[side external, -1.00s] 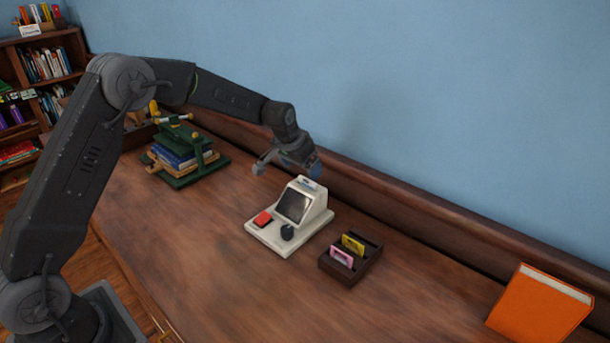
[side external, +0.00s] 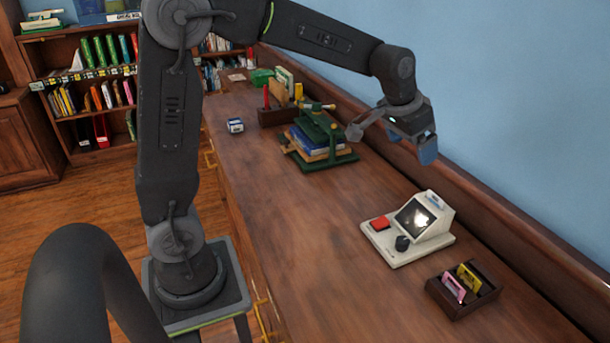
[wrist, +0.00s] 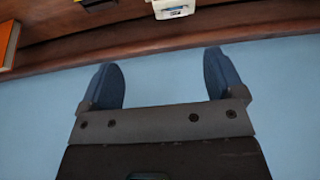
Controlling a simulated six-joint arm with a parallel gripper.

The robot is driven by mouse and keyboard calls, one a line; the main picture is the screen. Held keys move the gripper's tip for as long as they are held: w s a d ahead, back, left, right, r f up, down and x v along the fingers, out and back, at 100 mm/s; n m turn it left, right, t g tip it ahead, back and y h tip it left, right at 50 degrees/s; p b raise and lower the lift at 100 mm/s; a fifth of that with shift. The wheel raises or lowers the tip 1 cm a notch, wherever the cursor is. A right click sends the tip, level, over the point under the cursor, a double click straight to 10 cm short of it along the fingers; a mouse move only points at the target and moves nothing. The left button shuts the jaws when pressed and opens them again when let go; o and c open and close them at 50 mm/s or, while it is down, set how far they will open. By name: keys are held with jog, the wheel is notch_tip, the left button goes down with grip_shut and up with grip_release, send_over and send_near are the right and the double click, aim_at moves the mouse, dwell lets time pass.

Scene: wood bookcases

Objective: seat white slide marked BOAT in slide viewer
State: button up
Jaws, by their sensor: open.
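The white slide viewer (side external: 435,238) stands on the wooden desk, with a red button, a dark knob and a lit screen (side external: 415,217). A small white and blue piece (side external: 435,201) shows at its top; it looks like a slide in the slot, but I cannot read any BOAT marking. Part of the viewer shows at the top edge of the wrist view (wrist: 173,9). My gripper (side external: 412,146) is open and empty, above the desk's back side, up and behind the viewer and apart from it. Its blue fingers are spread in the wrist view (wrist: 162,75).
A dark slide tray (side external: 462,303) holds a pink slide (side external: 454,288) and a yellow slide (side external: 469,277). A green press (side external: 320,135) with books stands farther back. A small blue and white box (side external: 235,125) lies near it. An orange book (wrist: 8,42) shows in the wrist view.

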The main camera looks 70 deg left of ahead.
jog(key=s+d, duration=0.3)
jog(key=s, duration=2.2)
jog(key=shift+r+t, duration=0.25)
jog(key=shift+t, duration=0.15)
